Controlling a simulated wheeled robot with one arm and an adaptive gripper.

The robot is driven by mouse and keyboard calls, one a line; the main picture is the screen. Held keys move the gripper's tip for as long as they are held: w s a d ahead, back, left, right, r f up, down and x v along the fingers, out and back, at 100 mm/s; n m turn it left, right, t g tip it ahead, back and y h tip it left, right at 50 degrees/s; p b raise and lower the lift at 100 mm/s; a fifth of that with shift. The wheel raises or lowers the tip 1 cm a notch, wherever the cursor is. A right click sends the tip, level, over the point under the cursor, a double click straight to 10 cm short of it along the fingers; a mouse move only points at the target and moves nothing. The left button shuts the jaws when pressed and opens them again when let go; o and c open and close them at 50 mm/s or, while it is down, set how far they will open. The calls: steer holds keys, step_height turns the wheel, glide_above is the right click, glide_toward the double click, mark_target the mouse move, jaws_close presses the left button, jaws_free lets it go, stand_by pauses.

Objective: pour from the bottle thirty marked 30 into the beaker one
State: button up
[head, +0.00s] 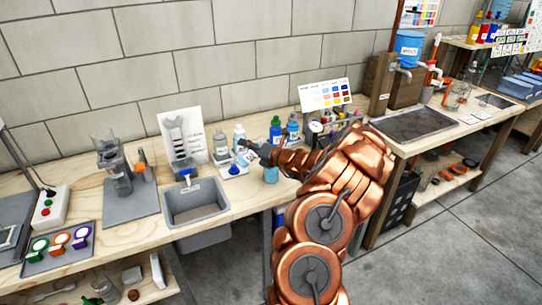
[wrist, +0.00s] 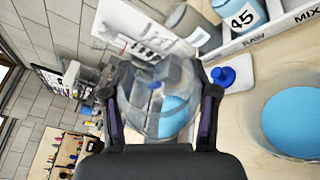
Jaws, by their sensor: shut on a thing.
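My gripper (wrist: 158,94) is shut on a clear bottle (wrist: 166,118) with blue liquid inside, above the bench. In the head view the held bottle (head: 247,157) looks tilted, partly hidden by my gripper (head: 252,149). Its number cannot be read. A clear round beaker (wrist: 255,122) with blue liquid stands on the bench at the right of the wrist view, apart from the bottle. The beaker also shows in the head view (head: 271,175), just below my arm near the bench's front edge. No stream of liquid is visible.
A blue cap (wrist: 223,75) lies on a white pad (wrist: 240,72). A bottle marked 45 (wrist: 241,14) stands in a rack (wrist: 262,32) labelled RAW and MIX. A grey sink (head: 195,202) is left of the beaker. More bottles (head: 276,126) stand behind my arm.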

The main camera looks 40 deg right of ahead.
steer(key=shift+f+m+t, duration=0.25)
steer(key=shift+m+t, duration=0.15)
steer(key=shift+m, duration=0.3)
stand_by(1.7)
steer(key=shift+a+r+m+t, duration=0.1)
steer(key=shift+r+m+t, duration=0.2)
steer(key=shift+r+m, duration=0.3)
stand_by(1.8)
steer(key=shift+s+d+r+m+t+p, duration=0.15)
steer(key=shift+d+r+m+t+p, duration=0.4)
steer(key=shift+m+p, duration=0.95)
stand_by(1.7)
